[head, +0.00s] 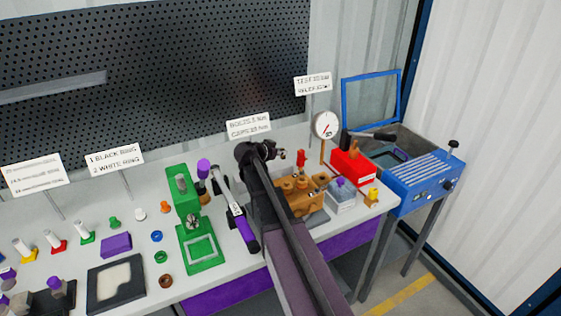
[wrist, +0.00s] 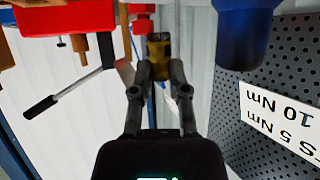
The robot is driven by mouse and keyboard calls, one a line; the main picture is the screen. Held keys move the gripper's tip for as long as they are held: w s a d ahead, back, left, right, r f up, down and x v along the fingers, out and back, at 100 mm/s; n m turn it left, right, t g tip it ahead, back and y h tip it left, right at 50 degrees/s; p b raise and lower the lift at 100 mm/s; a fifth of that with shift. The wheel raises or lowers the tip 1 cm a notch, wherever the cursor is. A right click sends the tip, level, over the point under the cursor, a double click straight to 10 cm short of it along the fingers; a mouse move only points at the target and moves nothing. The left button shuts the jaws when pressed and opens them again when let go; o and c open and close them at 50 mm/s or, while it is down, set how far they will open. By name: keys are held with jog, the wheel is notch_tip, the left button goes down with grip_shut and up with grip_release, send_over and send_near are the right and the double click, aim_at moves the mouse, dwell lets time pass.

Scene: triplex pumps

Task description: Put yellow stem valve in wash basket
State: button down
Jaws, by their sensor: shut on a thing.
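My gripper (head: 276,154) is above the bench, over the left end of the tan pump block. In the wrist view, its two fingers (wrist: 158,72) are closed on a small dull-yellow piece (wrist: 158,48), which appears to be the yellow stem valve. Its lower part is hidden by the fingers, and I cannot make it out in the head view. The blue wash station (head: 428,183) stands at the right end of the bench with its lid raised. A dark tray-like shape (head: 388,151) in its open tub may be the wash basket; it is partly hidden.
The tan pump block (head: 300,197), a red box (head: 352,168) with a black lever and a round gauge (head: 326,125) stand between my gripper and the wash station. A green press (head: 190,215) is at left. A sign (head: 248,124) stands close behind my gripper.

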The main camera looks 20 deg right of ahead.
jog(key=shift+f+b, duration=0.9)
jog(key=shift+f, duration=0.35)
jog(key=shift+f, duration=0.15)
jog(key=c, duration=0.6)
grip_release()
jog(key=shift+c, duration=0.2)
jog(key=p+v, duration=0.5)
jog(key=v, duration=0.8)
jog(key=shift+s+a, duration=0.35)
jog(key=shift+s, duration=0.1)
jog(key=shift+f, duration=0.15)
